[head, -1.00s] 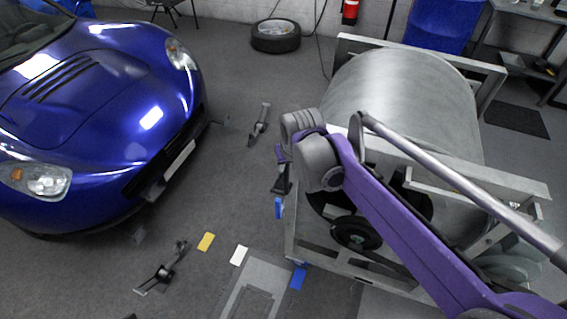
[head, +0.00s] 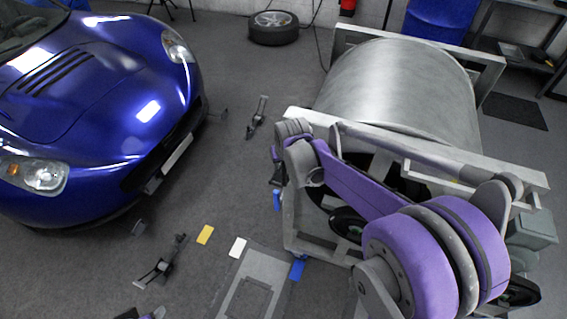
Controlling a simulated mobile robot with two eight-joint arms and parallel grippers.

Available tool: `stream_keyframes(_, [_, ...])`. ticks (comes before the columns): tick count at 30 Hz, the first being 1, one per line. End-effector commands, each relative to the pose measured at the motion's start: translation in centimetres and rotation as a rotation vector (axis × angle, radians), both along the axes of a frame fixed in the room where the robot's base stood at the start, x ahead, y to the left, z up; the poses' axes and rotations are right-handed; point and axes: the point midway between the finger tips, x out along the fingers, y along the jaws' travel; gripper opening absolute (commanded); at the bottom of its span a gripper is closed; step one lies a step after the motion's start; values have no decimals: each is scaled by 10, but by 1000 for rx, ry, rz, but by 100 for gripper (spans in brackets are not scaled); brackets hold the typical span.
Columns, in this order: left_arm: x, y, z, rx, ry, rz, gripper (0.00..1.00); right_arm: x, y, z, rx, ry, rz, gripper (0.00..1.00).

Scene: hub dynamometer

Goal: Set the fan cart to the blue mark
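The blue mark (head: 297,269) is a small flat patch on the floor at the near left foot of the roller frame. A white mark (head: 237,247) and a yellow mark (head: 204,234) lie left of it in a row. No fan cart can be made out for certain. A flat grey plate (head: 232,291) lies at the bottom edge, between the white and blue marks. My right gripper (head: 276,183) points down at the frame's left side, small and partly hidden by its wrist; a small blue piece shows just below it.
The big roller (head: 400,95) in its metal frame (head: 310,232) fills the right. A blue car (head: 90,110) stands at left. Floor stands lie at the near left (head: 165,262) and centre (head: 258,118). A tyre (head: 274,29) lies at the back. Floor between car and roller is mostly free.

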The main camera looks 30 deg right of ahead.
Motion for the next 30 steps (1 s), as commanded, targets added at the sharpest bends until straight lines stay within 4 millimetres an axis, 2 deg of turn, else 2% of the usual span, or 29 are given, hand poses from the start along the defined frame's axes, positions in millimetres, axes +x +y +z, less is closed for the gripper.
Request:
stream_keyframes(5, [0,0,0,0,0,0,52,0,0,0,0,0,0,34])
stream_keyframes(9, [0,0,0,0,0,0,52,0,0,0,0,0,0,9])
stream_keyframes(11, [0,0,0,0,0,0,52,0,0,0,0,0,0,0])
stream_keyframes(30, [0,0,0,0,0,0,52,0,0,1,0,0,0,0])
